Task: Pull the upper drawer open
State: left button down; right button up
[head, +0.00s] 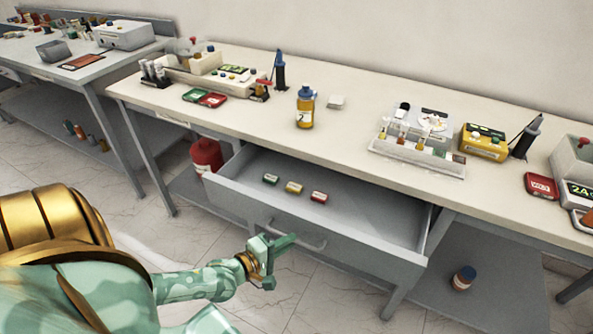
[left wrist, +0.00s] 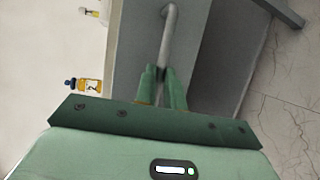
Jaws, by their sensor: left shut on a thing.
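The upper drawer (head: 345,186) is pulled well out from under the bench, and its inside shows. It holds a small green, a small yellow and a small red item. Its bar handle (head: 310,246) is on the front panel; in the left wrist view the grey handle (left wrist: 171,25) runs down between the fingers. My left gripper (head: 284,243) is at the left part of the handle, its fingers (left wrist: 162,82) shut around the bar. My right gripper is not in view.
The bench top (head: 345,125) above carries a yellow bottle (head: 305,108), a rack of small vials and instruments. A red canister (head: 206,156) stands left of the drawer, under the bench. A small bottle (head: 463,278) is on the lower shelf at right. Tiled floor lies in front.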

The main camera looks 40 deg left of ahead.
pick_arm(q)
jog(key=s+d+p, duration=0.2)
jog(key=s, duration=0.6)
jog(key=shift+s, duration=0.1)
jog(key=c, duration=1.5)
grip_release()
jog(key=p+v, duration=0.1)
jog(key=v, duration=1.5)
jog(key=shift+p, duration=0.4)
jog(key=shift+s+a, duration=0.1)
jog(key=shift+s, duration=0.05)
